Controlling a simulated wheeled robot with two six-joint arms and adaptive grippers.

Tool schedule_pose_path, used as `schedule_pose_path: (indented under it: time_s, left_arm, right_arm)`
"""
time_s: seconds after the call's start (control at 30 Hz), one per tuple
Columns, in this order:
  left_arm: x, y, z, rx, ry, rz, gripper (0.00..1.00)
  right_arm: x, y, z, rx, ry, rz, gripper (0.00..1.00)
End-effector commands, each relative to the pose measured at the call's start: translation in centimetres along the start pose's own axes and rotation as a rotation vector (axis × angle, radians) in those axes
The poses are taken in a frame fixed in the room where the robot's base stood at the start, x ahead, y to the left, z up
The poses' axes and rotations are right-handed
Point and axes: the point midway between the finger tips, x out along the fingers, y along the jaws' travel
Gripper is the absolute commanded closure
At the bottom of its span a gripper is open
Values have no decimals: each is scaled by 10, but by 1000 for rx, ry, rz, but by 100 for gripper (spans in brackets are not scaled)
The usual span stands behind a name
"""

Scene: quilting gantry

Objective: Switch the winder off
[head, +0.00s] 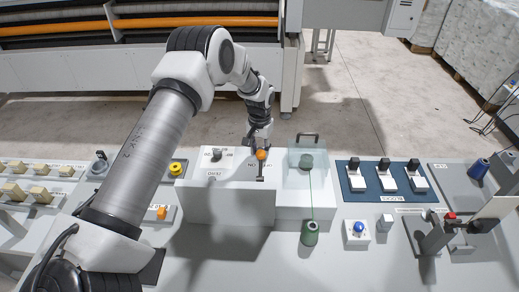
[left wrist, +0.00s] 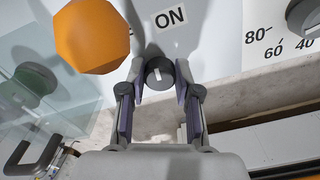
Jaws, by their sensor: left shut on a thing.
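My left gripper (head: 260,137) reaches over the back of the white winder box (head: 225,228). In the left wrist view its fingers (left wrist: 160,92) are shut on a small dark round knob (left wrist: 158,67) with a white pointer mark. An ON label (left wrist: 170,17) is beside the knob, and the mark points roughly toward it. The orange ball (head: 261,155) stands in front of the gripper in the head view; it is large at upper left in the wrist view (left wrist: 92,36). The knob is hidden in the head view. My right gripper is not in view.
A clear cover (head: 293,158) stands right of the gripper over a green spool. A thread runs to another green spool (head: 310,234). A blue panel with several switches (head: 387,197) is further right. A second dial (head: 217,153) is on the box's left.

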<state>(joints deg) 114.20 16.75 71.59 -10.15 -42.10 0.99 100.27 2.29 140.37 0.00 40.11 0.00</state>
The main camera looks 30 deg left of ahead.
Motion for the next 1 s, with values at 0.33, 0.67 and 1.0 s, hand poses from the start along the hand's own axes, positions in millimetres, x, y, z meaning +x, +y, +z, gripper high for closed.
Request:
schedule_pose_path:
  time_s: [0.33, 0.67, 1.0]
  left_arm:
    - [2, 0, 1, -325, -3, 0, 100]
    - [2, 0, 1, -564, -4, -1, 100]
    - [2, 0, 2, -667, -5, -1, 100]
  right_arm:
    - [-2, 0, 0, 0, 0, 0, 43]
    - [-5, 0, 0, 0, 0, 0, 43]
    - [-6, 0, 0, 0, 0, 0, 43]
